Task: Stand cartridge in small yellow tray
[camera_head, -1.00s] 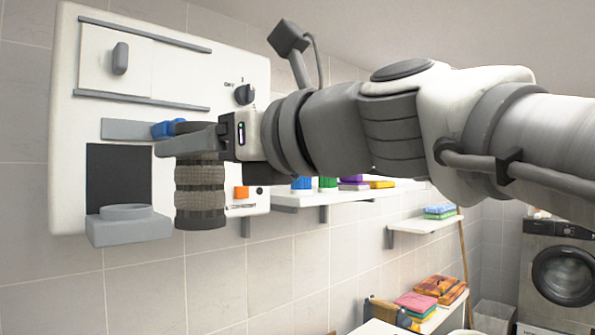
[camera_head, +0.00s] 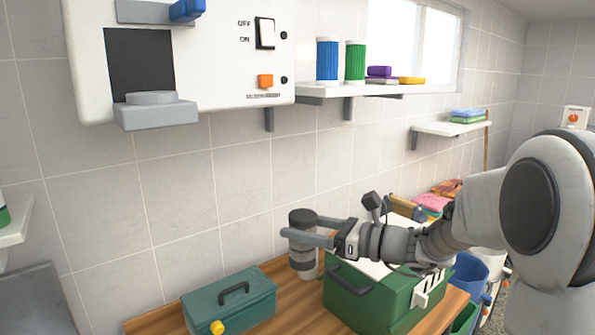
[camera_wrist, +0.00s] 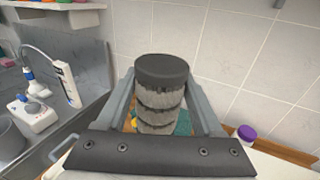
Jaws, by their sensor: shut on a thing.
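My gripper (camera_head: 309,237) is shut on a dirty grey cartridge (camera_head: 302,258), a ribbed cylinder with a dark cap. The cartridge is upright, at the back of the wooden bench by the green box; I cannot tell whether its bottom touches anything. In the wrist view the cartridge (camera_wrist: 160,95) stands between both fingers, its cap toward the camera. A small flat yellow thing (camera_head: 412,80), perhaps the yellow tray, lies at the right end of the upper wall shelf (camera_head: 330,93), beside purple pieces.
Blue (camera_head: 327,60) and green (camera_head: 355,62) cartridges stand on that shelf. A white wall unit (camera_head: 220,70) hangs at upper left. A teal toolbox (camera_head: 230,302) and a green box (camera_head: 365,300) flank bare wood on the bench (camera_head: 290,318). Blue buckets (camera_head: 468,275) stand right.

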